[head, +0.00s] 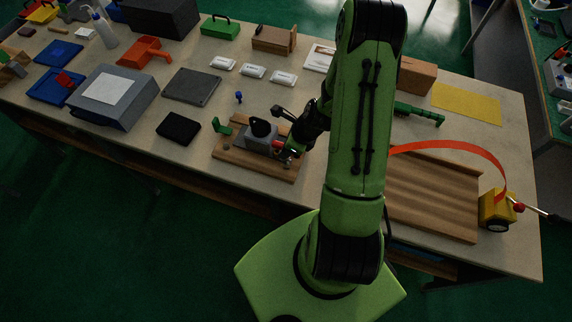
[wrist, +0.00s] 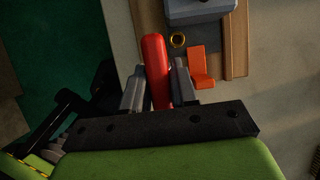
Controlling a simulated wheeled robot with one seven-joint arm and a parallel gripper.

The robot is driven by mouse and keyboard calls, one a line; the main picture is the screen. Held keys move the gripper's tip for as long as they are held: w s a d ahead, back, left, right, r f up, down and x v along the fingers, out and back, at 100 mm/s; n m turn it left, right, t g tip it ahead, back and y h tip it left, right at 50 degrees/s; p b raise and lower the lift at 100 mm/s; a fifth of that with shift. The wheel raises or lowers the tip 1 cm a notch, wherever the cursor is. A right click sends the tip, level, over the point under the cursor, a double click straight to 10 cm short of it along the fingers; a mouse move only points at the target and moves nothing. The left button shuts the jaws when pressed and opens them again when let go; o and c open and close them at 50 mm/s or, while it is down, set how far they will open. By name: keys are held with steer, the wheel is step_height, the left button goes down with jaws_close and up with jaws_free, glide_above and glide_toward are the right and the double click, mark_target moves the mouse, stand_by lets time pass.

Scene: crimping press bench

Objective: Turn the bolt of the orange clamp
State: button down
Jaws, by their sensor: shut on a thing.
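An orange clamp-like thing (head: 145,52) lies at the back left of the bench in the head view, well away from my gripper. I cannot make out its bolt. My gripper (head: 290,154) is low over the front of a wooden board (head: 228,160) bearing a grey and black press (head: 261,139). In the wrist view my gripper (wrist: 157,78) is shut on a red handle (wrist: 155,62). My arm hides part of the bench.
A black pad (head: 178,129) and a dark grey plate (head: 191,87) lie left of the board. A small blue thing (head: 239,97) stands behind it. A grooved wooden board (head: 430,195) and a yellow block with an orange strip (head: 496,210) are at right.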

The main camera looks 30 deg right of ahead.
steer(key=shift+s+f+b, duration=0.2)
steer(key=shift+f+b, duration=0.25)
steer(key=shift+f, duration=0.1)
steer(key=shift+r, duration=0.1)
